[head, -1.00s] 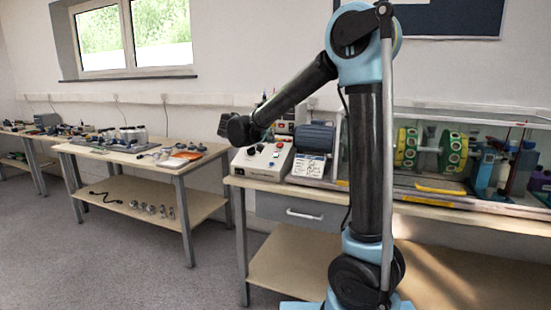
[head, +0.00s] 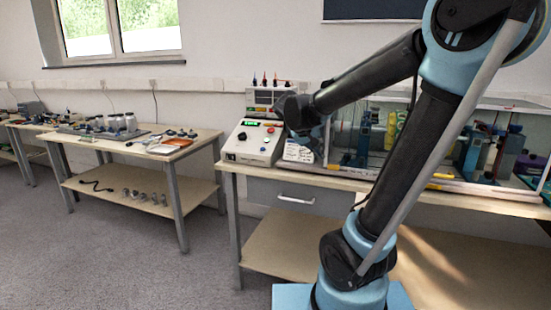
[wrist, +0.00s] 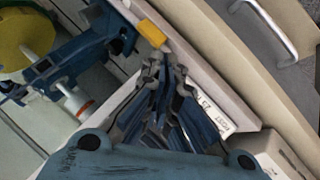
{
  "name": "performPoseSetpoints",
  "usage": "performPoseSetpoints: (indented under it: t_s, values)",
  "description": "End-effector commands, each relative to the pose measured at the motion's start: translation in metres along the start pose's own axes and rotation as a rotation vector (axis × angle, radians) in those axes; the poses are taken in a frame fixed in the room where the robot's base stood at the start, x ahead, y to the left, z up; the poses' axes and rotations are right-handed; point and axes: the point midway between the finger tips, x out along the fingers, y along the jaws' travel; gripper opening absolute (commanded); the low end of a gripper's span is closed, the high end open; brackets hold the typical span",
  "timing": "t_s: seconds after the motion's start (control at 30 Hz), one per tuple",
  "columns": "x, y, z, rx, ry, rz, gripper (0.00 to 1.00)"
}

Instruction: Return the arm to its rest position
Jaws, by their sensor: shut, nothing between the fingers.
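My arm rises in front of the workbench (head: 345,183) in the head view. Its upper link tilts right, and its forearm reaches back left and down towards the bench. In the head view the wrist end is over the bench, in front of the control box's right edge; the fingers cannot be made out there. In the wrist view my gripper (wrist: 165,72) is shut and empty. Its fingertips appear close to a yellow block (wrist: 152,33) on the rig's edge; whether they touch cannot be told.
The control box (head: 252,143) with a green display stands left of the wrist. A clear-walled rig (head: 455,187) runs along the bench to the right. A drawer handle (wrist: 275,28) shows in the wrist view. A second table (head: 120,148) stands left, with open floor (head: 130,255) in front.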

Motion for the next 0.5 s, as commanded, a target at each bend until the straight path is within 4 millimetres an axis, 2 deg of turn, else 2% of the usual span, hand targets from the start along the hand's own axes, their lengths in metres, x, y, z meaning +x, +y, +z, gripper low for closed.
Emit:
performPoseSetpoints:
  t_s: [0.03, 0.23, 0.5]
  values:
    - [0.004, 0.009, 0.020, 0.003, -0.030, -0.019, 0.00]
    - [0.014, 0.023, 0.090, 0.002, -0.131, -0.119, 0.00]
    - [0.020, 0.020, 0.181, 0.015, -0.229, -0.273, 0.00]
